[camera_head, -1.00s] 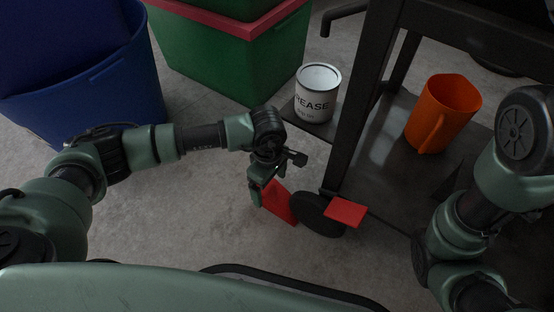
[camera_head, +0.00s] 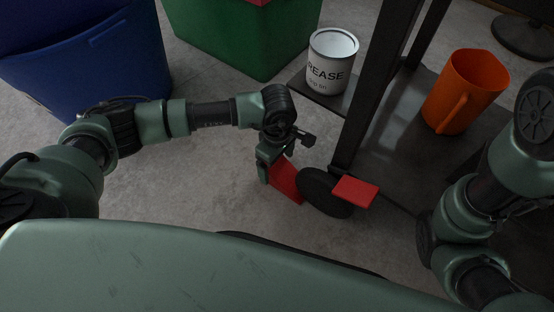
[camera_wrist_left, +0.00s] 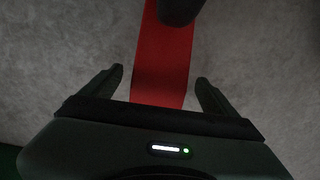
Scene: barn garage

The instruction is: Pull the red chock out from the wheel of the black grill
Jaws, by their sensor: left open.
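The red chock (camera_head: 286,180) lies on the floor against the left side of the black wheel (camera_head: 322,191) at the foot of the black grill (camera_head: 366,90). My left gripper (camera_head: 265,168) is open at the chock's left end. In the left wrist view the red chock (camera_wrist_left: 163,60) runs between the spread fingers of my left gripper (camera_wrist_left: 160,77), with floor showing on both sides of it. The dark wheel (camera_wrist_left: 180,8) covers part of its far end. A flat red piece (camera_head: 355,190) sits right of the wheel. My right gripper is out of view.
A grease can (camera_head: 332,66) and an orange pitcher (camera_head: 463,92) stand on the grill's lower shelf (camera_head: 385,150). A blue bin (camera_head: 85,60) and a green crate (camera_head: 240,35) stand behind on the left. Floor left of the chock is clear.

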